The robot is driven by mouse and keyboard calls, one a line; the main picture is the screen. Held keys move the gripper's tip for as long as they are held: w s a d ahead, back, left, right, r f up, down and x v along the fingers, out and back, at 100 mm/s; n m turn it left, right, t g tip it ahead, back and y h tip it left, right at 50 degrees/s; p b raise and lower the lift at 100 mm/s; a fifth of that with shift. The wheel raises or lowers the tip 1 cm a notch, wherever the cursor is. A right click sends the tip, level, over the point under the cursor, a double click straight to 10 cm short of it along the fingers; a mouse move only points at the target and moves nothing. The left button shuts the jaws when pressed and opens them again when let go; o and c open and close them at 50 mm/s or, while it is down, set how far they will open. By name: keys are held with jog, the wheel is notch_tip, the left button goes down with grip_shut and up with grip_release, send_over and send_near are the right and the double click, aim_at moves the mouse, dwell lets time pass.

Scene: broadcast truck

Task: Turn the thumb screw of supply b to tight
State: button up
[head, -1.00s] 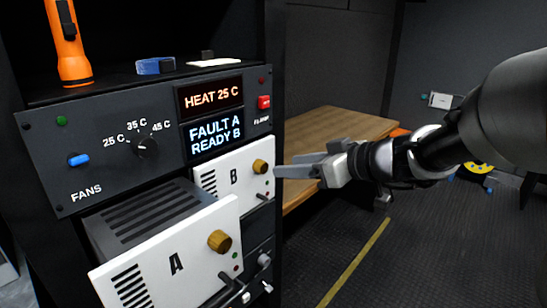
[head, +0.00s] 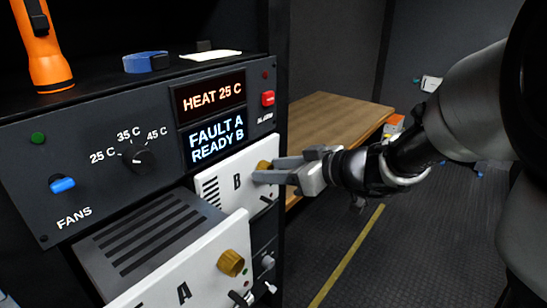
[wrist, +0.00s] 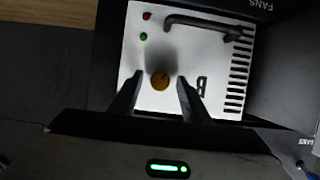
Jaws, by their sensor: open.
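Supply B (head: 216,180) is a white-fronted module seated in the rack under the displays. Its brass thumb screw (head: 263,166) is at the upper right of its front, partly covered by my gripper in the head view. My gripper (head: 266,170) is open, with its fingers pointing at that front. In the wrist view the round brass screw (wrist: 160,81) lies between the two spread finger tips, with a gap on each side. The letter B (wrist: 202,85) is right of the fingers. Whether the fingers reach around the screw in depth is unclear.
Supply A (head: 165,293) sticks out of the rack below, with its own brass screw (head: 230,262). The fan panel (head: 100,165) has a knob and blue switch; its display reads FAULT A, READY B. A wooden table (head: 335,125) stands behind. A black handle (wrist: 205,27) crosses supply B's front.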

jog(key=c, duration=1)
